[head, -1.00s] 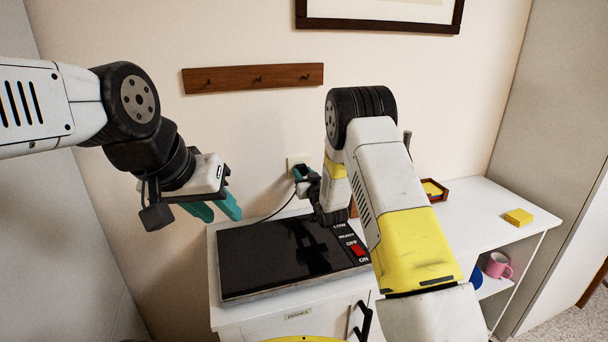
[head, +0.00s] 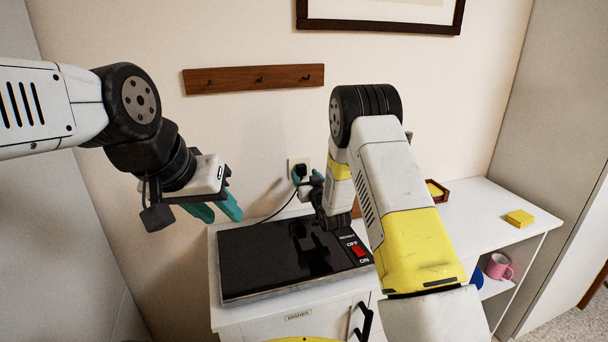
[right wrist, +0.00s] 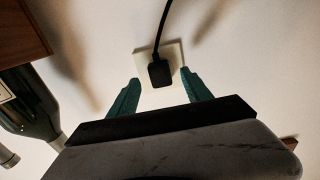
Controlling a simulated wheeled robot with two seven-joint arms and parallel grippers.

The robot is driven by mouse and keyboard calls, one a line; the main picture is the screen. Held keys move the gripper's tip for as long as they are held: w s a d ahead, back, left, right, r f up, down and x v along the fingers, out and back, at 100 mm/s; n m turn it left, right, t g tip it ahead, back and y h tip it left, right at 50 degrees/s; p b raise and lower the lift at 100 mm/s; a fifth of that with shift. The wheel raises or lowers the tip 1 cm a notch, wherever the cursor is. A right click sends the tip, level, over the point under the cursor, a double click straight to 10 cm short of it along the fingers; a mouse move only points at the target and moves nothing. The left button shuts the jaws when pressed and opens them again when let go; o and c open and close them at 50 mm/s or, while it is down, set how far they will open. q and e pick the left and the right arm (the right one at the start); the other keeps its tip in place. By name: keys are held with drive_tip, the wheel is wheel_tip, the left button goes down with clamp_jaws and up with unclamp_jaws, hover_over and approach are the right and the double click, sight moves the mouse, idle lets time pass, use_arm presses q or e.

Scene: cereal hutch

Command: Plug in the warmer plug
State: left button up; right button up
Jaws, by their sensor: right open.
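The black warmer plug (head: 300,170) sits at the white wall outlet (head: 292,162), with its cord running down to the black warmer plate (head: 285,262). In the right wrist view the plug (right wrist: 160,72) lies against the outlet plate (right wrist: 174,55), its cord leading up. It appears seated, though its prongs are hidden. My right gripper (right wrist: 158,90) is open, with its teal fingers on either side of and apart from the plug. In the head view my right gripper (head: 308,182) is partly hidden by its own wrist. My left gripper (head: 218,210) is open and empty, left of the warmer.
The warmer has a red switch (head: 358,251) at its right end. A wooden peg rail (head: 253,78) is on the wall above. A yellow block (head: 519,218) and a pink mug (head: 499,266) are at the right. A bottle (right wrist: 30,105) shows in the wrist view.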

drive_tip(key=v, duration=0.5)
drive_tip(key=shift+s+d, duration=0.15)
drive_tip(key=shift+s, duration=0.15)
drive_tip(key=shift+r, duration=0.1)
drive_tip(key=s+d+r+m+g+h, duration=0.1)
drive_tip(key=s+d+r+g+h, duration=0.15)
drive_tip(key=s+d+r, duration=0.35)
drive_tip(key=s+d+r+m+g+h, duration=0.1)
drive_tip(key=s+d+r+m+g, duration=0.15)
drive_tip(key=s+r, duration=0.45)
drive_tip(key=s+d+r+g, duration=0.1)
drive_tip(key=s+r+g, duration=0.1)
drive_tip(key=s, duration=1.2)
drive_tip(key=s+d+r+g, duration=0.2)
drive_tip(key=s+g, duration=0.2)
drive_tip(key=s, duration=1)
drive_tip(key=shift+d, duration=0.3)
